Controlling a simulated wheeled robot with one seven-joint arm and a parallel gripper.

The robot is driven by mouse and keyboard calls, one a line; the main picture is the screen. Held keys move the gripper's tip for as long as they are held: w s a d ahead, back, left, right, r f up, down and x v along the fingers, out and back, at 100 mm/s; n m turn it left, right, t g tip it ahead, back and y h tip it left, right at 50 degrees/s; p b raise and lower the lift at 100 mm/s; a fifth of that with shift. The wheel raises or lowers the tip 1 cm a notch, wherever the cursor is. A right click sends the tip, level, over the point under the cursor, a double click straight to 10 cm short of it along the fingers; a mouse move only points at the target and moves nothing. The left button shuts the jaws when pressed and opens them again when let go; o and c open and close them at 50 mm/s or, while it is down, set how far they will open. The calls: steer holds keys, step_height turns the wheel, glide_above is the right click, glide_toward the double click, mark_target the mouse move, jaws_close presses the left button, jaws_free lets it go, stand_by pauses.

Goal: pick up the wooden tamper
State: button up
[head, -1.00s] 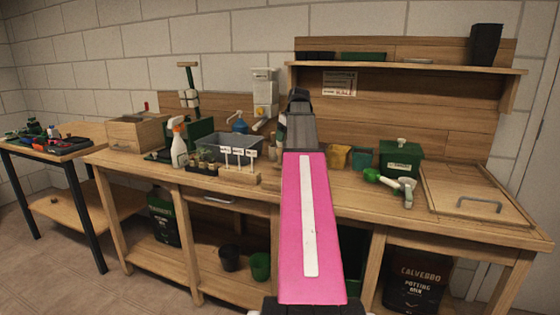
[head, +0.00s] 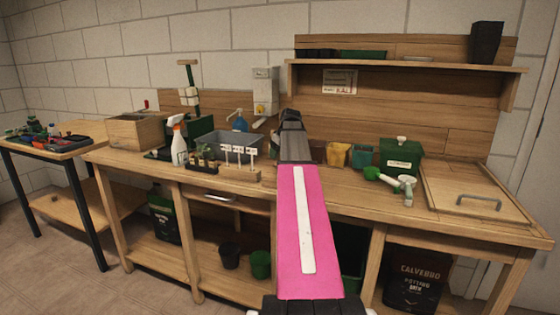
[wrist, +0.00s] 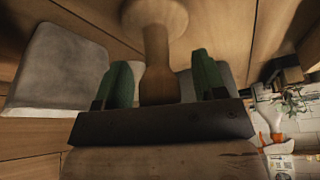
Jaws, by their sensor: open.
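The wooden tamper (wrist: 156,50) shows in the wrist view, with a wide round end at the top and a narrower handle running down between my fingers. My gripper (wrist: 165,82) is open, with one green finger on each side of the handle and a gap visible on both sides. The lower part of the handle is hidden behind the dark bar of my gripper. In the head view my pink arm reaches over the bench, and both the tamper and my fingertips are hidden behind it.
The wooden bench (head: 340,196) holds a spray bottle (head: 178,140), a grey bin (head: 232,143) and a label rack (head: 236,174) left of my arm. A shelf (head: 410,68) overhangs the back.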

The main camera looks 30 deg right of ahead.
steer(key=c, duration=1)
steer(key=shift+c, duration=0.2)
steer(key=shift+r, duration=0.15)
steer(key=shift+r, duration=0.5)
step_height(320, 180, up, 3)
steer(key=shift+f, duration=0.2)
steer(key=s+a+r, duration=0.4)
steer(key=a+r, duration=0.3)
steer(key=a, duration=0.4)
steer(key=shift+s, duration=0.25)
steer(key=shift+d, duration=0.1)
